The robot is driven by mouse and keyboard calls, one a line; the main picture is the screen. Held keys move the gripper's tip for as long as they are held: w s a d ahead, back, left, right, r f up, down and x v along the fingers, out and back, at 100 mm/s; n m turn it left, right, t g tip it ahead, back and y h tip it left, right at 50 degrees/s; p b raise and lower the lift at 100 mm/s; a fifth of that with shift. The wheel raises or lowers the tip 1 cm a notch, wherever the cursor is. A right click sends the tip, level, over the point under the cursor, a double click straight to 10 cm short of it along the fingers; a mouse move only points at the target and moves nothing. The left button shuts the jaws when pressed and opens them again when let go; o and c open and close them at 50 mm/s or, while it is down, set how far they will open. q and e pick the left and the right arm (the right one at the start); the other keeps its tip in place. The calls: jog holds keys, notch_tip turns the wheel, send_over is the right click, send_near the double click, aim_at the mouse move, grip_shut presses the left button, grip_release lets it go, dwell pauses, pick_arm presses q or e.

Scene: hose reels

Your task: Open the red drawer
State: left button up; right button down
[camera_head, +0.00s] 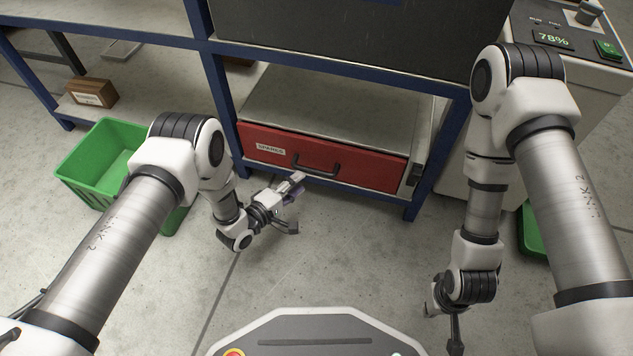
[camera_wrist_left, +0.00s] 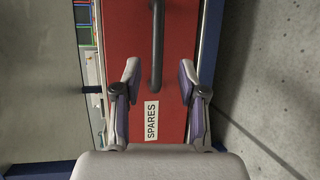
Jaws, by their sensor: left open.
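The red drawer (camera_head: 370,169) sits low in the blue-framed bench, with a SPARES label and a dark bar handle (camera_head: 316,172). I see no clear gap at its front in the head view. My left gripper (camera_head: 296,203) is open in front of the drawer, close to the handle's left end. In the left wrist view the open fingers (camera_wrist_left: 159,75) flank the line of the handle (camera_wrist_left: 157,40), with the red front (camera_wrist_left: 175,65) behind them. I cannot tell the remaining distance. My right gripper (camera_head: 455,333) hangs at the lower right, away from the drawer; its jaws are unclear.
A green crate (camera_head: 88,162) stands on the floor at left, and a wooden block (camera_head: 92,93) on the low shelf. A blue bench leg (camera_head: 437,157) stands right of the drawer. A machine with a 78% display (camera_head: 553,39) is at right. The floor before the drawer (camera_head: 340,240) is clear.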

aim_at(313, 171)
pick_arm(q)
jog(key=b+x, duration=0.3)
jog(key=x, duration=0.4)
jog(key=shift+b, duration=0.35)
jog(key=shift+w+d+r, duration=0.1)
jog(key=shift+w, duration=0.05)
jog(key=shift+r, duration=0.1)
grip_shut()
